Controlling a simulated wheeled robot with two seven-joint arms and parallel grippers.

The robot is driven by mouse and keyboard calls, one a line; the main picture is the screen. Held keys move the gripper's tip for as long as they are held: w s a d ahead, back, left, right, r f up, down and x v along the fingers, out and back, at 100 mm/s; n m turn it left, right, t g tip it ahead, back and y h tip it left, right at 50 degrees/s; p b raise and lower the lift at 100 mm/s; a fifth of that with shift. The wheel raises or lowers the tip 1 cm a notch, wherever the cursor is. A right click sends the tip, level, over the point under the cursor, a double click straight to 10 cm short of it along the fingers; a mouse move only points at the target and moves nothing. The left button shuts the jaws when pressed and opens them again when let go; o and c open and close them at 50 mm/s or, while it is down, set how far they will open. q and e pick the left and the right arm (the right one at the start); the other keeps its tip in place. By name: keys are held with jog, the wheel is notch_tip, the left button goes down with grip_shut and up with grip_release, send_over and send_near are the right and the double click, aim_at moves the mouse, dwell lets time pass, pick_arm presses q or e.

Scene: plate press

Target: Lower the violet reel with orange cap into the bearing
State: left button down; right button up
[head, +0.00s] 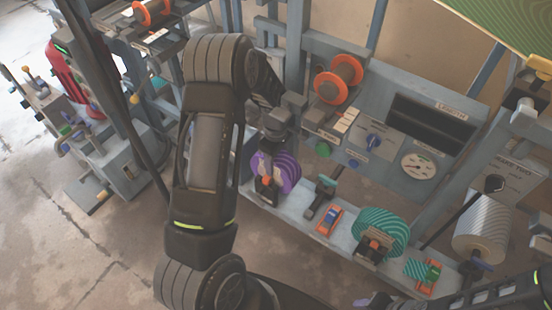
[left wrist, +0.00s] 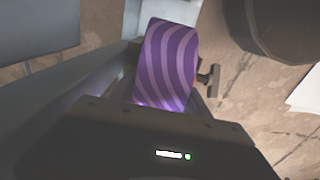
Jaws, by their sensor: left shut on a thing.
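The violet reel (head: 287,172), with lighter swirling stripes, is at the left end of the grey bench ledge. My left gripper (head: 276,132) is above it and shut on it, its fingertips mostly hidden. In the left wrist view the reel (left wrist: 168,62) is just beyond the gripper body. A dark bracket (head: 267,186) is in front of the reel in the head view. I cannot tell whether this is the bearing or whether the reel rests in it. The orange cap is hardly visible. My right gripper is not in view.
A teal striped reel (head: 381,231) sits on the ledge to the right, past an orange-and-blue piece (head: 329,220). A panel with a gauge (head: 418,166) and an orange-flanged spool (head: 338,79) stand behind. The floor to the left is mostly free.

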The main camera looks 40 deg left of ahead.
pick_arm(q)
jog(key=shift+f+b, duration=0.6)
jog(key=shift+f, duration=0.5)
jog(key=shift+w, duration=0.1)
jog(key=c, duration=0.8)
grip_release()
jog(key=shift+c, duration=0.2)
jog(key=o, duration=0.4)
jog(key=shift+f, duration=0.1)
